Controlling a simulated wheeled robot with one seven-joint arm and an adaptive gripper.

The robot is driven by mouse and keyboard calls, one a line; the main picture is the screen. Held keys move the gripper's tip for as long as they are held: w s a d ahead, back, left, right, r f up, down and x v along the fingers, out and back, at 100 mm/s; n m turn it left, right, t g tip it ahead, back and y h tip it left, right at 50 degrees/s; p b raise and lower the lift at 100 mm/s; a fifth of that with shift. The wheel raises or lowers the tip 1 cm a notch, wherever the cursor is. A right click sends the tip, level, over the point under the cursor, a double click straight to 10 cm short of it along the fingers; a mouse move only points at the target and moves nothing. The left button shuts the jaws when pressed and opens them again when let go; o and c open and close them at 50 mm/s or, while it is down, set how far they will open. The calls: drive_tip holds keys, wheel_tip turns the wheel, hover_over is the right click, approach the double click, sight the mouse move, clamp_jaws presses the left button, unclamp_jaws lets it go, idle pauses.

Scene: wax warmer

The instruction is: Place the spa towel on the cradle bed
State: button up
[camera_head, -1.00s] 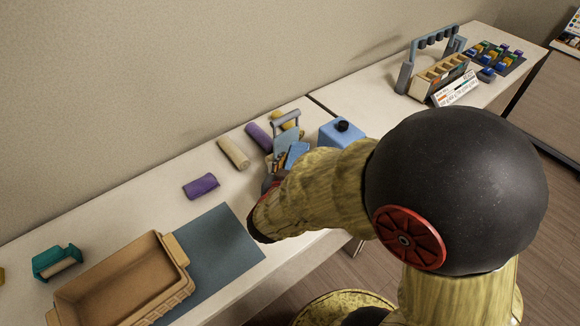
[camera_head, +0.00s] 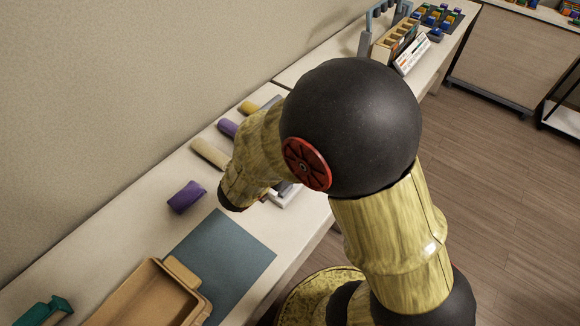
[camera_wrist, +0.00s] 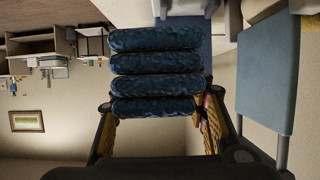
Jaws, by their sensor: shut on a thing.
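My gripper (camera_wrist: 155,118) is shut on a dark blue, ribbed, folded bundle, which I take as the spa towel (camera_wrist: 156,65). It fills the space between the fingers in the wrist view. In the head view my arm hides the gripper and the towel. A flat blue-grey panel (camera_wrist: 265,75) stands at the right of the wrist view, apart from the towel. I cannot tell for certain whether it belongs to the cradle bed. A pale piece with a grey edge (camera_head: 285,194) shows just past my arm in the head view.
On the bench are a purple roll (camera_head: 186,196), a tan roll (camera_head: 209,153), another purple roll (camera_head: 228,127) and a yellow one (camera_head: 248,107). A tan tray (camera_head: 182,270) overlaps a bare blue-grey mat (camera_head: 235,245). A teal holder (camera_head: 45,311) is at lower left; a rack stands far right.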

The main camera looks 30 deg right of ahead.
drive_tip(key=w+f, duration=0.1)
drive_tip(key=f, duration=0.1)
drive_tip(key=w+f+b, duration=0.1)
drive_tip(key=w, duration=0.1)
drive_tip(key=w+a+f+b, duration=0.1)
drive_tip(key=f, duration=0.1)
drive_tip(key=shift+w+f, duration=0.3)
drive_tip(key=shift+w, duration=0.05)
drive_tip(key=shift+w+f+b, duration=0.15)
drive_tip(key=shift+f+b, duration=0.35)
drive_tip(key=shift+f, duration=0.4)
drive_tip(key=shift+w+f+b, duration=0.1)
drive_tip(key=shift+f+b, duration=0.4)
drive_tip(key=shift+f, duration=0.35)
drive_tip(key=shift+f, duration=0.15)
drive_tip(key=o, duration=0.9)
drive_tip(key=shift+c, duration=0.2)
drive_tip(key=shift+o, duration=0.4)
